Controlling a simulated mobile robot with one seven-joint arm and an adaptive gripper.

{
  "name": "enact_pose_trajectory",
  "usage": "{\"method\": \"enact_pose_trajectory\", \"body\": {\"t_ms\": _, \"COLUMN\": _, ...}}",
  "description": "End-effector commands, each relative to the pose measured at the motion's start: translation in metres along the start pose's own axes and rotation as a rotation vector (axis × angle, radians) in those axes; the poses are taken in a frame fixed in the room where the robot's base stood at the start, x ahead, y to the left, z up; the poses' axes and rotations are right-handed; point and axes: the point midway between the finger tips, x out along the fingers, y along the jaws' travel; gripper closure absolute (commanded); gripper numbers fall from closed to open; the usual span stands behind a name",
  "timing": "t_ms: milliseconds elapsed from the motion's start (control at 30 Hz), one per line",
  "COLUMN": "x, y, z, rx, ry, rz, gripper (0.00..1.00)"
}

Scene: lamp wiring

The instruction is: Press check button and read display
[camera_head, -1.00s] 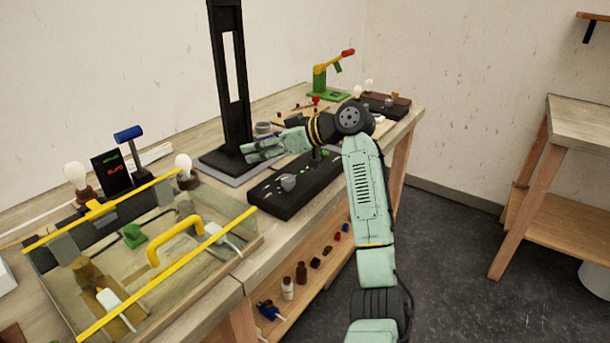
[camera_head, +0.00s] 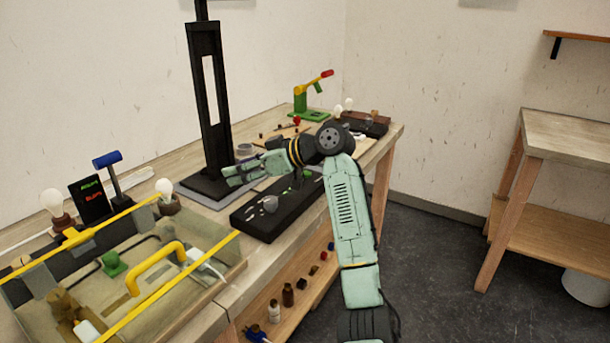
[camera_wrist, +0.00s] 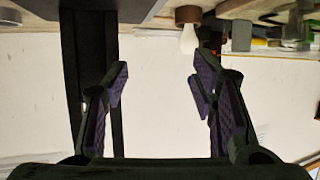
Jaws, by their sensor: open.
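A black display panel (camera_head: 90,200) with small green and red text stands at the back left of the bench; its text is too small to read. I cannot tell which part is the check button; a green block (camera_head: 113,264) sits in the clear-topped box. My gripper (camera_head: 229,176) is open and empty, held above the bench in front of the tall black post and pointing left. In the wrist view its two fingers (camera_wrist: 158,88) are spread apart with the pale wall between them. That view is upside down, and neither display nor button can be made out there.
The tall black post (camera_head: 209,100) stands beside my gripper. A black tray (camera_head: 262,222) lies below my arm. The clear box with its yellow handle (camera_head: 155,262) fills the bench's left front. Bulbs (camera_head: 52,201) and a blue-topped stand (camera_head: 107,160) are near the display.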

Motion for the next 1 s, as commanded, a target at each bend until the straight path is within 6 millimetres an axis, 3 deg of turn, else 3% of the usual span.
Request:
{"method": "enact_pose_trajectory", "body": {"t_ms": 300, "x": 0.0, "y": 0.0, "z": 0.0, "rx": 0.0, "ry": 0.0, "rz": 0.0, "gripper": 0.48}}
{"method": "enact_pose_trajectory", "body": {"t_ms": 1000, "x": 0.0, "y": 0.0, "z": 0.0, "rx": 0.0, "ry": 0.0, "rz": 0.0, "gripper": 0.95}}
